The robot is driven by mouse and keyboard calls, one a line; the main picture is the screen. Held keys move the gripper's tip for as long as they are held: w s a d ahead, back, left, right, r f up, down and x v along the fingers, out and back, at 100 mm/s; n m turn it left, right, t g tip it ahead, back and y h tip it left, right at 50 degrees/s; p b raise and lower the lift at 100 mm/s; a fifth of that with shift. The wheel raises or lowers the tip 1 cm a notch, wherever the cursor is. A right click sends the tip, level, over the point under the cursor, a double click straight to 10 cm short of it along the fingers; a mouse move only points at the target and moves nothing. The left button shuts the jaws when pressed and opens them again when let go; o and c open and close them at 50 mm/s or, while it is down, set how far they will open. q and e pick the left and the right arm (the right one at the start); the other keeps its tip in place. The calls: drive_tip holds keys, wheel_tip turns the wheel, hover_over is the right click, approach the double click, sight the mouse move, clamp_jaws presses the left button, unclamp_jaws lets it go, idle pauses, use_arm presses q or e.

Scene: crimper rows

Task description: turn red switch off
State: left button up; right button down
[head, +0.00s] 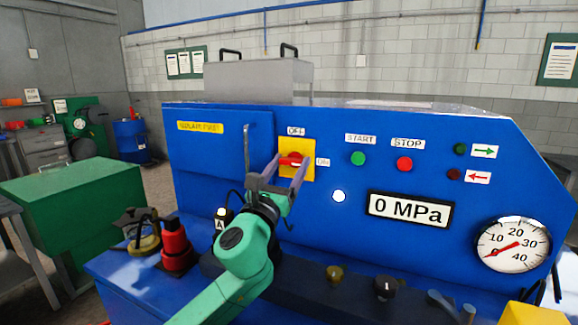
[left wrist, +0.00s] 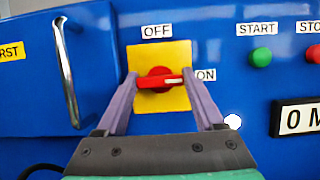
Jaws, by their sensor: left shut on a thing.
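The red switch (head: 291,161) is a rotary knob on a yellow plate (head: 309,172) on the blue machine's front. An OFF label is above the plate and an ON label is at its right. In the left wrist view the red switch (left wrist: 158,79) has its handle lying level, its white mark at the right toward ON. My left gripper (head: 284,164) reaches it from the front; in the left wrist view its two purple fingers (left wrist: 160,86) are shut on the handle's two ends. My right gripper is not in view.
A vertical metal handle (left wrist: 66,72) is left of the switch. Green START (head: 358,158) and red STOP (head: 404,164) buttons are to the right. A display (head: 409,210) reads 0 MPa, and a round gauge (head: 513,244) is at the far right.

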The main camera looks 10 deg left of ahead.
use_arm(q)
drive_tip(key=shift+n, duration=0.5)
drive_tip(key=n+y+p, duration=0.1)
drive_tip(key=n+y, duration=0.2)
drive_tip(key=n, duration=0.2)
drive_tip(key=shift+d, duration=0.1)
drive_tip(key=n+y, duration=0.1)
drive_tip(key=n, duration=0.2)
drive_tip(key=n+y+p, duration=0.1)
drive_tip(key=n+y, duration=0.1)
drive_tip(key=n, duration=0.1)
drive_tip(key=shift+r+n+g+p, duration=0.15)
drive_tip(key=shift+n+g+p, duration=0.15)
drive_tip(key=shift+g, duration=0.1)
drive_tip(key=n+g+p, duration=0.1)
drive_tip(key=n, duration=0.1)
drive_tip(key=n+y+p, duration=0.1)
drive_tip(key=n, duration=0.2)
drive_tip(key=shift+g+y, duration=0.3)
drive_tip(key=shift+g, duration=0.1)
drive_tip(key=n+g+p, duration=0.1)
drive_tip(key=n+p, duration=0.1)
drive_tip(key=n, duration=0.1)
drive_tip(key=shift+n, duration=0.4)
drive_tip(key=shift+n+g+p, duration=0.4)
drive_tip(key=shift+n+p, duration=0.1)
